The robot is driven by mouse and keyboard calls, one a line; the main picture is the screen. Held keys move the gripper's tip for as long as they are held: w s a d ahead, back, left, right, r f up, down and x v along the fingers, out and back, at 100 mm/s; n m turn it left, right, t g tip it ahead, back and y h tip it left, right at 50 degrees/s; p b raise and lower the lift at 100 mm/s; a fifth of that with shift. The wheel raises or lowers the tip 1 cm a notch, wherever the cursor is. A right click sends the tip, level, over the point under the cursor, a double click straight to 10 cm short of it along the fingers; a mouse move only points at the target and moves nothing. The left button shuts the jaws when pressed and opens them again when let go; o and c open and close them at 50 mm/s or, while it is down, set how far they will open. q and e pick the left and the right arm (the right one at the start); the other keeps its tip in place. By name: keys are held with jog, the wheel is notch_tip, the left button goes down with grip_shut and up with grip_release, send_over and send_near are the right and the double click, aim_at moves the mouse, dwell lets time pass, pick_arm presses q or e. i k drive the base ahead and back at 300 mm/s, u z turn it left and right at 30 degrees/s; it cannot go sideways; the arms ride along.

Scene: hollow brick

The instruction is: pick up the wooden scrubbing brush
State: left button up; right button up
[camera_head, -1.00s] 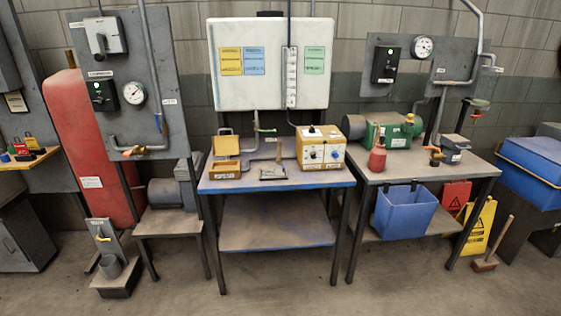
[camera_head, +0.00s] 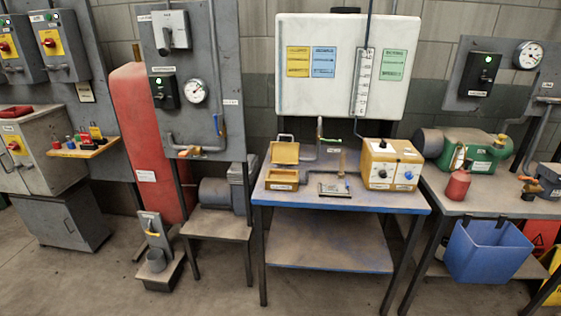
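I cannot make out a wooden scrubbing brush for certain in the head view. On the blue-edged table (camera_head: 330,203) in the middle, a small upright tan piece (camera_head: 341,164) stands at a dark flat tray-like item (camera_head: 335,189); it is too small to tell what it is. Beside it on the left are an open yellow box (camera_head: 285,153) and a small wooden box (camera_head: 282,180). Neither of my grippers is in view.
A yellow control box (camera_head: 389,165) sits at the table's right. A low stand (camera_head: 160,262) is on the floor at left. The floor in front is open.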

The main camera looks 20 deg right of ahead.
aim_at(341, 174)
jog(key=u, duration=0.3)
jog(key=i, duration=1.55)
jog(key=z, duration=0.9)
